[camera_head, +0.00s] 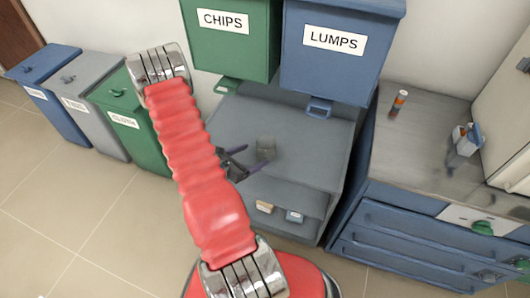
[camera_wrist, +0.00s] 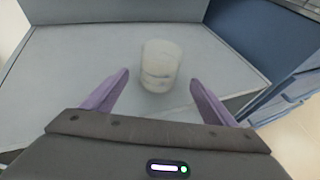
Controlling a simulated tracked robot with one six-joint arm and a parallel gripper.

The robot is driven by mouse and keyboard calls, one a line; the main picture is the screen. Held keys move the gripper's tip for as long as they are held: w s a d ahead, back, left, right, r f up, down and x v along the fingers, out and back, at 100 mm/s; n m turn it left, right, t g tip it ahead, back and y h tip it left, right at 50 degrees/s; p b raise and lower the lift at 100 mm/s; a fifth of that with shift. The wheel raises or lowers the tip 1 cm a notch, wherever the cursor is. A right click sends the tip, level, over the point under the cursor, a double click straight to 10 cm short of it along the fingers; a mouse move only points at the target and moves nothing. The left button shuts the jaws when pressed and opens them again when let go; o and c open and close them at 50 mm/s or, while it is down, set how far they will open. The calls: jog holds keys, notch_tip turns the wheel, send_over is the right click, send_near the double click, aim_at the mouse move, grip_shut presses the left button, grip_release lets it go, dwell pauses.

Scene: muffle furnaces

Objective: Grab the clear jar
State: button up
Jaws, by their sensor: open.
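The clear jar (camera_wrist: 160,64) stands upright on the grey top of a low cabinet (camera_head: 300,150). In the head view the jar (camera_head: 266,148) is small and see-through, just to the right of my gripper (camera_head: 241,162). In the wrist view my gripper (camera_wrist: 158,97) has its two purple fingers spread wide. The jar is ahead of and between the finger lines, with nothing held. Whether a fingertip touches it cannot be told, but a gap shows on each side.
Green CHIPS bin (camera_head: 230,38) and blue LUMPS bin (camera_head: 338,48) hang above the back of the cabinet. A blue drawer bench (camera_head: 425,222) stands at right, with an orange-capped tube (camera_head: 398,104) and a small holder (camera_head: 466,140) on top. Floor bins (camera_head: 95,100) stand at left.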

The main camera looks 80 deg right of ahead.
aim_at(260, 152)
jog(key=shift+x, duration=1.95)
jog(key=shift+x, duration=2.55)
jog(key=shift+w, duration=0.1)
jog(key=shift+c, duration=0.6)
jog(key=c, duration=1)
notch_tip(260, 152, up, 10)
jog(key=shift+f, duration=0.1)
